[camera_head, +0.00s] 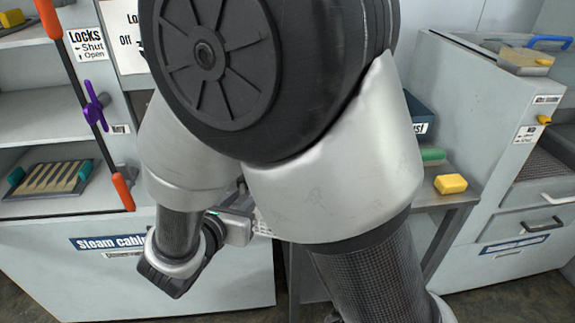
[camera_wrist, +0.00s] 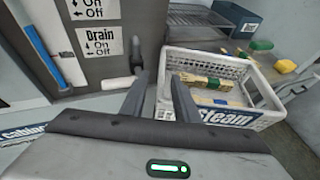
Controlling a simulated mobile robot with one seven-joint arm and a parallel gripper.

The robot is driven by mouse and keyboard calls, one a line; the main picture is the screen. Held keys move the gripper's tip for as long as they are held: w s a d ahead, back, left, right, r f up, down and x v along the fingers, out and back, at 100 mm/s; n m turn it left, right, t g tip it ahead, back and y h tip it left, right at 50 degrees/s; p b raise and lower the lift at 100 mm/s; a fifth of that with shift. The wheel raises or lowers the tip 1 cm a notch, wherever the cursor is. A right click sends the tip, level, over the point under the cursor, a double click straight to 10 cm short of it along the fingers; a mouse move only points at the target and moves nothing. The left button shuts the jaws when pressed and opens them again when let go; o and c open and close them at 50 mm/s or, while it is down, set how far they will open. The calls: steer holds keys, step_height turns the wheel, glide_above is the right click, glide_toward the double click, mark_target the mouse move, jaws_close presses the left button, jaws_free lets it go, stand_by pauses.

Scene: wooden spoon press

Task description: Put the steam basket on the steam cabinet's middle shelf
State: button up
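The white lattice steam basket (camera_wrist: 262,88) stands to the right in the wrist view, with a blue "Steam" label on its front and a pale wooden bundle inside. In the head view my arm hides nearly all of it. My gripper (camera_wrist: 160,80) has its fingers apart, straddling the basket's left wall, with a gap at the left finger; it also shows in the head view (camera_head: 240,215). The steam cabinet (camera_head: 110,235) is at the left in the head view, open-fronted. Its middle shelf (camera_head: 40,115) looks empty. A tray (camera_head: 48,179) of wooden pieces with green handles lies on the lower shelf.
An orange-ended locking bar (camera_head: 85,100) with a purple knob runs along the cabinet's right edge. A yellow block (camera_head: 450,184) and a green object (camera_head: 432,156) lie on the bench at right. A blue box (camera_wrist: 236,18) stands behind the basket.

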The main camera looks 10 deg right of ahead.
steer(key=x, duration=0.3)
steer(key=shift+w+d+f, duration=0.15)
steer(key=shift+w, duration=0.1)
steer(key=shift+b+x, duration=1)
steer(key=shift+x, duration=1.7)
steer(key=shift+s+d+f, duration=0.1)
steer(key=shift+s+d, duration=0.05)
steer(key=shift+c, duration=0.3)
jaws_close()
